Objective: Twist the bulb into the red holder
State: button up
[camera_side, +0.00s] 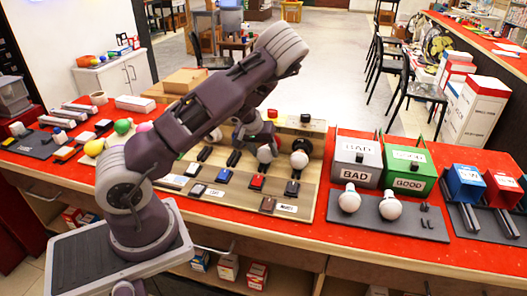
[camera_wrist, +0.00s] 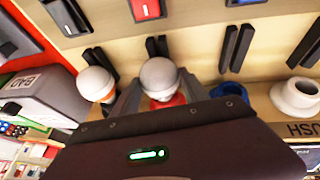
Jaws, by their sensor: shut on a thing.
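A white round bulb (camera_wrist: 158,75) is between the two fingers of my gripper (camera_wrist: 157,92) in the wrist view. My gripper is shut on it. Red of the holder (camera_wrist: 172,101) shows right beside the lower part of the bulb; whether the bulb is seated in it is hidden. In the side view my gripper (camera_side: 262,146) is low over the wooden board, with the held bulb (camera_side: 266,155) at its tip. The red holder is hidden there. A red switch (camera_side: 257,182) lies in front of this bulb and also shows in the wrist view (camera_wrist: 147,8).
Another bulb (camera_side: 299,160) stands close to the right in the side view, also seen in the wrist view (camera_wrist: 97,83). A blue holder (camera_wrist: 228,90) and a white holder (camera_wrist: 297,97) are on the other side. BAD (camera_side: 358,158) and GOOD (camera_side: 407,166) boxes stand right.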

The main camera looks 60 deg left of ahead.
jog(key=shift+g+y, duration=0.3)
jog(key=shift+g, duration=0.1)
jog(key=o, duration=1.4)
